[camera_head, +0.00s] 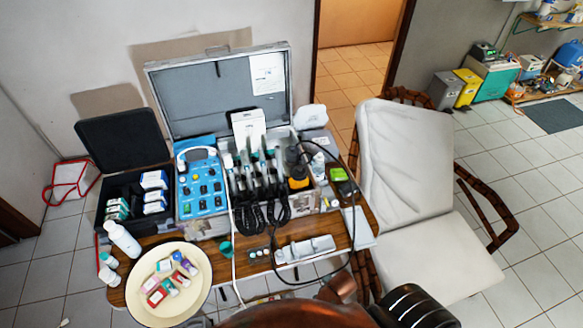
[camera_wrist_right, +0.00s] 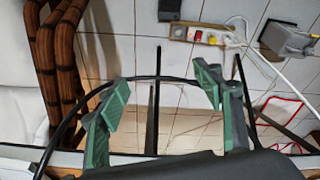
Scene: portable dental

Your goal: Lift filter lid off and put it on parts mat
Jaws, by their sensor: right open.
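My right gripper (camera_wrist_right: 163,87) is open in the right wrist view, its two green-padded fingers wide apart. Nothing is held between them; a black hose (camera_wrist_right: 100,88) runs behind the fingers, over the tiled floor. I cannot make out the filter lid for certain. A black part with an orange-yellow base (camera_head: 298,182) stands at the right of the open case in the head view. A flat light-grey piece (camera_head: 359,227) at the table's right edge may be the parts mat; I cannot tell. My left gripper is not in view.
A cream round tray (camera_head: 146,312) with small boxes is at front left. A white reclining chair (camera_head: 405,165) stands right of the table. A power strip (camera_wrist_right: 208,36) lies on the floor.

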